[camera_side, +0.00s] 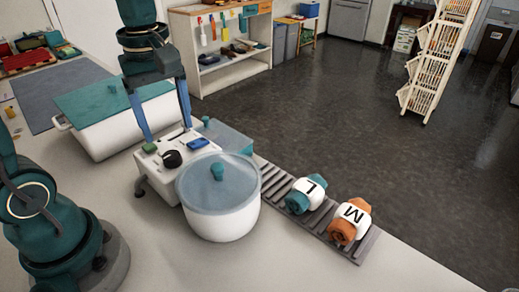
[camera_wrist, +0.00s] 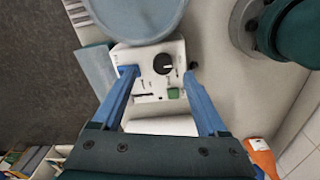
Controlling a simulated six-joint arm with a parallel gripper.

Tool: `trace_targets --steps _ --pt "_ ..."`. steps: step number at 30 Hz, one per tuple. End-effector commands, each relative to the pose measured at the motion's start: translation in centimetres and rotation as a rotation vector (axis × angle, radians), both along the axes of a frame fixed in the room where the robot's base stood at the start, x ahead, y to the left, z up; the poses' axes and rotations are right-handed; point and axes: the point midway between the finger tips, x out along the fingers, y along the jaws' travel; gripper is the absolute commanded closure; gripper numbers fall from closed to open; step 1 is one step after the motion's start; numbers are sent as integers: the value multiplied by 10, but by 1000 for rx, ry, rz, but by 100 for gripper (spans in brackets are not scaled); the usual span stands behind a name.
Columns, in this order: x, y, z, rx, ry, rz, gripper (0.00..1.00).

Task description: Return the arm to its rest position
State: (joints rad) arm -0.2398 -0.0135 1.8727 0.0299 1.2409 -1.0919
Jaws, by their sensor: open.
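My gripper (camera_side: 168,131) points down with its two blue fingers spread wide and nothing between them. In the side view it is above the white control box (camera_side: 150,170), which carries a black knob, a green button and a blue switch. In the wrist view my gripper (camera_wrist: 160,74) frames the same control box (camera_wrist: 150,58), with the black knob between the fingertips. Whether the fingertips touch the box cannot be told.
A white pot (camera_side: 220,222) with a clear lid stands right beside the box. Rolled towels marked L (camera_side: 306,193) and M (camera_side: 350,221) lie on a grey slatted rack (camera_side: 362,248). A white container with a teal lid (camera_side: 110,98) is at left. The front counter is clear.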

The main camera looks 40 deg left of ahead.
Motion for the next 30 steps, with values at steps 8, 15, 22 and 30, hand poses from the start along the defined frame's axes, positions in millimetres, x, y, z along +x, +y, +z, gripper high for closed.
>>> trace_targets --steps 8,15,22,30 --pt "-39 -39 22 82 -230 -477 24" --pt "-65 -58 11 224 -369 -1005 24" --pt "-66 -60 1 302 -365 -1261 24" --pt "-65 -60 2 316 -364 -1297 24"
